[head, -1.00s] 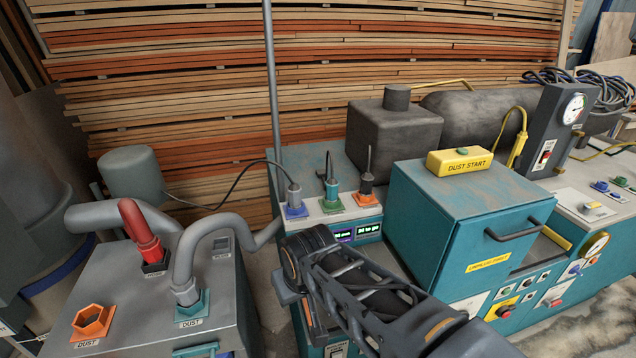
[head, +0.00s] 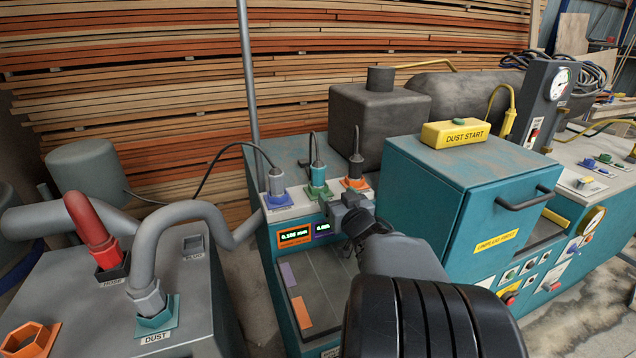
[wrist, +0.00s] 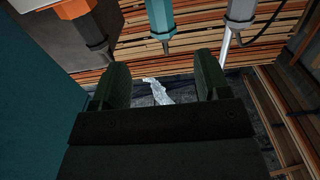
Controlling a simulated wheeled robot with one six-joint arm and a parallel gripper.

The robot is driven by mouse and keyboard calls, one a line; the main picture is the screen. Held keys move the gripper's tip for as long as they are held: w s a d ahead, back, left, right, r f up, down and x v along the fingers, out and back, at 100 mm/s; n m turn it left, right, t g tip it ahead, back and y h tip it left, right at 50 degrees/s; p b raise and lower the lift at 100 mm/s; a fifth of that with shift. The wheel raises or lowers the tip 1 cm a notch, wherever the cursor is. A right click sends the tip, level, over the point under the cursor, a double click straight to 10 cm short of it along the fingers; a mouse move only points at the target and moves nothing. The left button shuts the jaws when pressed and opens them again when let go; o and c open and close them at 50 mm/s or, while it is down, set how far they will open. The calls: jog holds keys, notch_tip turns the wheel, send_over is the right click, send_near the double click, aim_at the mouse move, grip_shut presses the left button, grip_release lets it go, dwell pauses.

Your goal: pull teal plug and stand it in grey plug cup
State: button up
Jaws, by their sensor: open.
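The teal plug (head: 318,176) stands upright in the green socket on top of the teal machine, its cord rising. In the wrist view, which looks upside down, the teal plug (wrist: 160,18) hangs at the top centre, beyond my fingers. My gripper (head: 345,205) is just in front of the socket row, right of the teal plug. In the wrist view, my gripper (wrist: 163,80) has its fingers apart with nothing between them. A small square grey cup (head: 193,243) sits on the grey cabinet at left; its label is too small to read surely.
A grey plug (head: 275,182) in a blue socket and a dark plug (head: 356,166) in an orange socket flank the teal one closely. A teal box (head: 460,200) stands right.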

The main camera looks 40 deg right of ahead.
aim_at(320, 177)
jog(key=x, duration=0.7)
jog(key=shift+w, duration=0.4)
jog(key=shift+x, duration=2.65)
jog(key=shift+f, duration=0.1)
jog(key=shift+c, duration=0.5)
jog(key=c, duration=1)
jog(key=shift+o, duration=0.2)
